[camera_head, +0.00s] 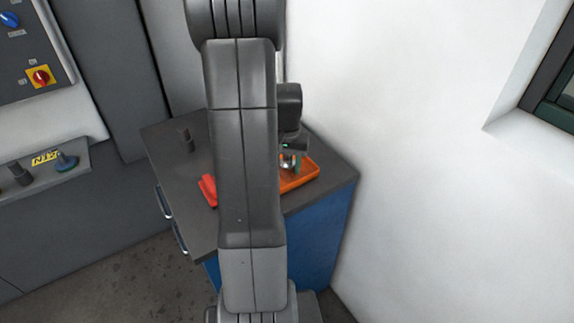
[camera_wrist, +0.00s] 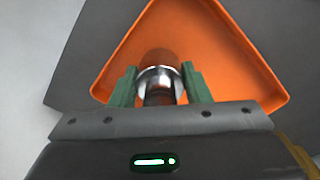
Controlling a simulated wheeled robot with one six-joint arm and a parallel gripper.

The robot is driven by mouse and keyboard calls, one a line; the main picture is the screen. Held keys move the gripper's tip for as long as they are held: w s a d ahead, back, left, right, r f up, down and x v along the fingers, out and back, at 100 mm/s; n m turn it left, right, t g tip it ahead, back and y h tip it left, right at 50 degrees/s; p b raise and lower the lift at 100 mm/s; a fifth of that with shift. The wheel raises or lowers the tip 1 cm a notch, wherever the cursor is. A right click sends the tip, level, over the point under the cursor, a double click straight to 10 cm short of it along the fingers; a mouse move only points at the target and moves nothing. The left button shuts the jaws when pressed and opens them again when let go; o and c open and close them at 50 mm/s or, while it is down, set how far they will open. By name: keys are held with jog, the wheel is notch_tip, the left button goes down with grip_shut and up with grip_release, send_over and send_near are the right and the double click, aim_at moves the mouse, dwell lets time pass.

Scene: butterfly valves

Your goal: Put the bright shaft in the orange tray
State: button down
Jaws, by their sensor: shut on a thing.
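The bright shaft (camera_wrist: 158,81) is a shiny metal cylinder between the green fingers of my gripper (camera_wrist: 160,85) in the wrist view. My gripper is shut on it. The orange tray (camera_wrist: 225,50) lies beyond the fingers, and the shaft shows against its floor. In the head view the orange tray (camera_head: 304,181) sits at the right of the cabinet top, with my gripper (camera_head: 290,168) at its left part. My arm hides the tray's left side there. I cannot tell whether the shaft touches the tray floor.
The dark cabinet top (camera_head: 170,150) carries a dark cylindrical part (camera_head: 187,139) at the back left and a red object (camera_head: 208,189) left of my arm. A white wall (camera_head: 420,130) stands close behind and right of the tray. A grey machine (camera_head: 60,200) is at the left.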

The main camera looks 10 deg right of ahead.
jog(key=shift+f, duration=0.35)
jog(key=shift+f, duration=0.1)
jog(key=c, duration=0.8)
grip_release()
jog(key=shift+f, duration=0.1)
jog(key=shift+o, duration=0.2)
notch_tip(320, 180, up, 12)
jog(key=shift+r, duration=0.15)
